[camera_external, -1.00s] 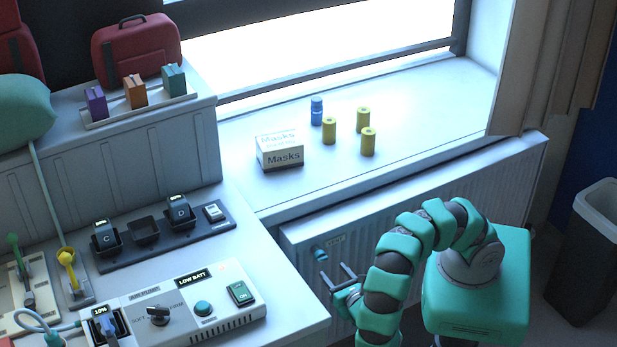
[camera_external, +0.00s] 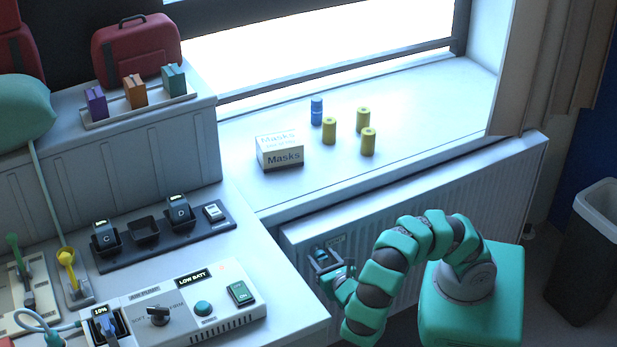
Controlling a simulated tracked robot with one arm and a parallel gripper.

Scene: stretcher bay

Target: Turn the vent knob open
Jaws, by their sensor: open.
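The jaws are open. The fingers partly cover the knob, and I cannot tell whether they touch it or which way it is turned.
The console (camera_external: 175,307) and its bench stand close to the left of my gripper. The window sill (camera_external: 420,120) above holds a masks box (camera_external: 281,152), yellow canisters and a blue one (camera_external: 316,110). A grey bin (camera_external: 587,255) stands at the right.

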